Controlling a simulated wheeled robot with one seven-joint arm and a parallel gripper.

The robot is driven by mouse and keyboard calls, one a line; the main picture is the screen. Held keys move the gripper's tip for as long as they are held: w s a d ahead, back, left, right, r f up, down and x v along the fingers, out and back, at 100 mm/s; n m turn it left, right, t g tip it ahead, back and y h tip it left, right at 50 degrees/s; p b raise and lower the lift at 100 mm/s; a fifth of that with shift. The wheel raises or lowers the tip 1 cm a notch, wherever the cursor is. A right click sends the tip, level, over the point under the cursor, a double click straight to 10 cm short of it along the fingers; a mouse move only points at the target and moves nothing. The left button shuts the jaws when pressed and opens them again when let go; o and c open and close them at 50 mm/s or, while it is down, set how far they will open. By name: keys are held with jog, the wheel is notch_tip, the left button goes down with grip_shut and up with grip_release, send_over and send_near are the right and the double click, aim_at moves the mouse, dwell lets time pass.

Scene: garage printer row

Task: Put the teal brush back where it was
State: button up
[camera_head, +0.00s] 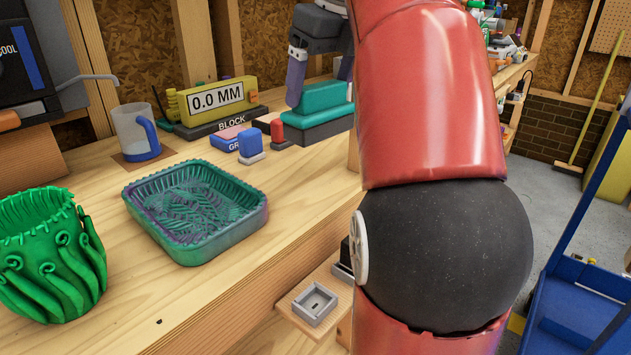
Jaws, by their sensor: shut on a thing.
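The teal brush (322,98) is at the back right of the workbench, a teal block with a dark underside. My gripper (318,84) is shut on it from above, one finger showing at its left side. My red arm hides the brush's right end. I cannot tell whether its underside touches the bench or hangs just above it. A small red-topped block (277,131) and a blue-topped block (250,143) stand just left of it.
A yellow gauge (217,100) reading "0.0 MM" stands behind, with a clear blue-handled jug (136,132) to its left. A teal-purple tray (252,217) and a green tentacled pot (52,262) stand in front. Bare wood lies right of the tray.

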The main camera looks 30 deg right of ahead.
aim_at(332, 110)
notch_tip(332, 110, down, 8)
jog(key=shift+s+f+b, duration=0.1)
jog(key=shift+f+b, duration=0.1)
jog(key=shift+b, duration=1)
jog(key=shift+f, duration=0.6)
jog(key=shift+f, duration=0.1)
jog(key=shift+f, duration=0.15)
jog(key=o, duration=0.8)
jog(key=shift+f+b, duration=0.1)
jog(key=shift+b, duration=0.2)
jog(key=p+v, duration=0.2)
jog(key=v, duration=0.6)
jog(key=shift+d, duration=0.15)
